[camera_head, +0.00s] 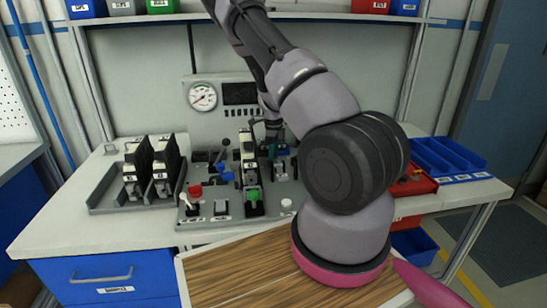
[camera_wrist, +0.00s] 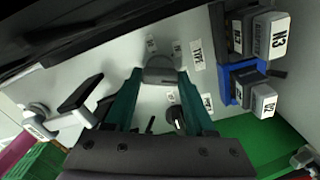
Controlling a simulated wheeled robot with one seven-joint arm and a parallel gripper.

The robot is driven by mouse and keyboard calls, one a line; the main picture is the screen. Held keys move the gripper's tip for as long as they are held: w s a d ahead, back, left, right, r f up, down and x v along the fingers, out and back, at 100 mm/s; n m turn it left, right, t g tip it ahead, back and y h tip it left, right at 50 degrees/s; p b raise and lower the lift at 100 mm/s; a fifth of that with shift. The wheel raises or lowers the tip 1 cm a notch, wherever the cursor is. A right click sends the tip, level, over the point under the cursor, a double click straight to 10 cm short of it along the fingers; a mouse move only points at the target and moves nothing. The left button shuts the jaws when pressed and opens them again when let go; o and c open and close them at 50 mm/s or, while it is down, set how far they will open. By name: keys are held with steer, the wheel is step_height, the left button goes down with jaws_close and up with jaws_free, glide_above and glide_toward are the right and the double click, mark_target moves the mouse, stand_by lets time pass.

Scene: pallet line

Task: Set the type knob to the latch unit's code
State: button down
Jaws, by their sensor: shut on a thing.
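The type knob (camera_wrist: 160,72) is a round grey knob on the pale panel, with a TYPE label (camera_wrist: 196,54) beside it and small position labels around it. My gripper (camera_wrist: 159,78) has teal fingers on both sides of the knob and is shut on it. The knob's pointer and exact setting cannot be told. In the wrist view a unit (camera_wrist: 279,36) at upper right bears a label that looks like N3; a second labelled block (camera_wrist: 264,101) sits below it. In the head view a tall unit (camera_head: 247,152) stands on the panel, and my gripper is mostly hidden.
A tray holds two dark upright units (camera_head: 160,168) at left. The panel has a round gauge (camera_head: 202,96), a red button (camera_head: 195,191) and a green part (camera_head: 252,195). A lever with a black handle (camera_wrist: 80,92) stands left of my fingers. Blue bins (camera_head: 447,158) are at right.

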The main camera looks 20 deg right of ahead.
steer(key=n, duration=1.7)
steer(key=shift+n, duration=3)
steer(key=shift+c, duration=1.2)
jaws_free()
